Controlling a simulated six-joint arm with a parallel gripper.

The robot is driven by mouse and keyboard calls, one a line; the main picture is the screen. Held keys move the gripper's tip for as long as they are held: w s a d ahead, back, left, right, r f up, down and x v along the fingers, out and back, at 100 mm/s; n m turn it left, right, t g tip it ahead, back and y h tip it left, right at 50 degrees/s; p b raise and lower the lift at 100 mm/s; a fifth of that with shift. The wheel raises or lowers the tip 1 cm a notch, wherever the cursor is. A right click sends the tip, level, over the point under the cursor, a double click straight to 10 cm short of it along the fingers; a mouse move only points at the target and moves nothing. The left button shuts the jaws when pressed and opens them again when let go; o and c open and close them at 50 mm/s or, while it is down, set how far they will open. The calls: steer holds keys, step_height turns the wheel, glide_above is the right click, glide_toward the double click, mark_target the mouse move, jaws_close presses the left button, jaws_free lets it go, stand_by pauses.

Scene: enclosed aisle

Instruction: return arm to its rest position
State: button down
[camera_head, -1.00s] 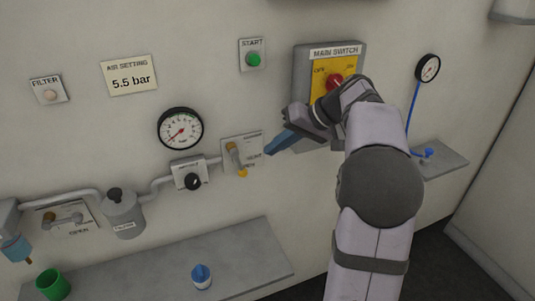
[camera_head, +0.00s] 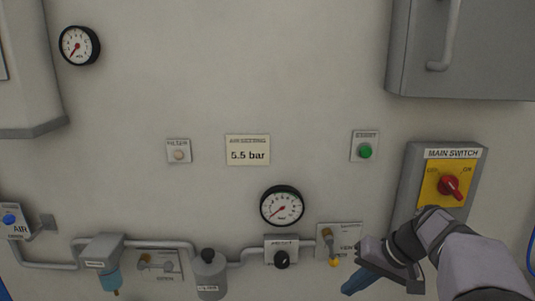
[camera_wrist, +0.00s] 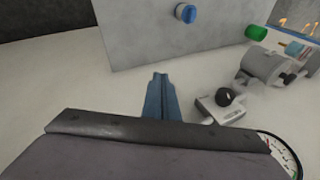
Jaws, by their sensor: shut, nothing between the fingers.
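My gripper (camera_head: 358,281) is at the lower right of the head view, in front of the wall just below and left of the main switch box. Its blue fingers are together with nothing between them, and they also show in the wrist view (camera_wrist: 159,98). The forearm runs off the lower right corner. The main switch's red knob (camera_head: 451,187) sits on a yellow plate (camera_head: 436,196) and is clear of the gripper.
The vent valve (camera_head: 328,240), regulator knob (camera_head: 281,259) and pressure gauge (camera_head: 282,206) lie left of my gripper. A grey cabinet (camera_head: 410,60) juts out at the upper right.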

steer(key=s+a+f+n+g+h, duration=0.1)
steer(key=s+a+f+h, duration=0.1)
steer(key=s+f, duration=0.5)
steer(key=s+a+f+n+g+h, duration=0.1)
steer(key=s+a+f, duration=0.3)
steer(key=s, duration=0.9)
step_height(320, 180, down, 3)
steer(key=shift+s+g+h, duration=0.35)
steer(key=shift+g+h, duration=0.35)
steer(key=shift+h, duration=0.1)
